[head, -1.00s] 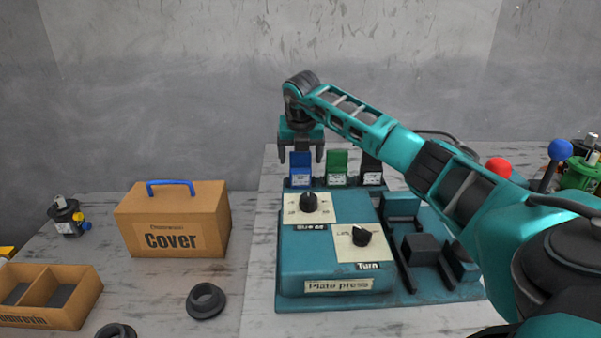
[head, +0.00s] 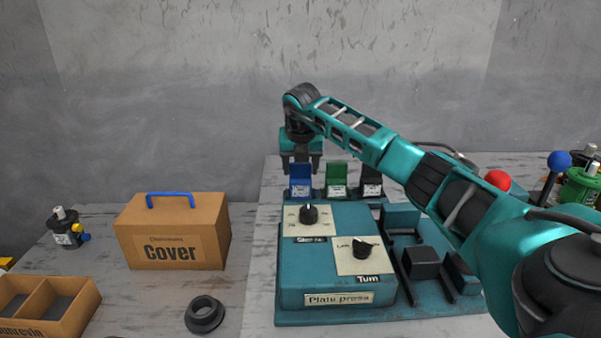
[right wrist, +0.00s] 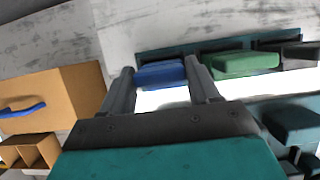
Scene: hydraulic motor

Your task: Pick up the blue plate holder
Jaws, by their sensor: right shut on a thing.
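The blue plate holder (head: 301,181) stands at the left end of the row behind the plate press. My right gripper (head: 301,166) is directly above and around its top, with its fingers shut on it. In the right wrist view the blue holder (right wrist: 161,73) lies between the two fingers of the right gripper (right wrist: 162,80). The holder still appears in its place in the rack. My left gripper is not in view.
A green holder (head: 337,180) and a black holder (head: 370,182) stand close to the right in the same rack. The plate press (head: 330,255) with two knobs is in front. A cardboard cover box (head: 175,235) stands to the left.

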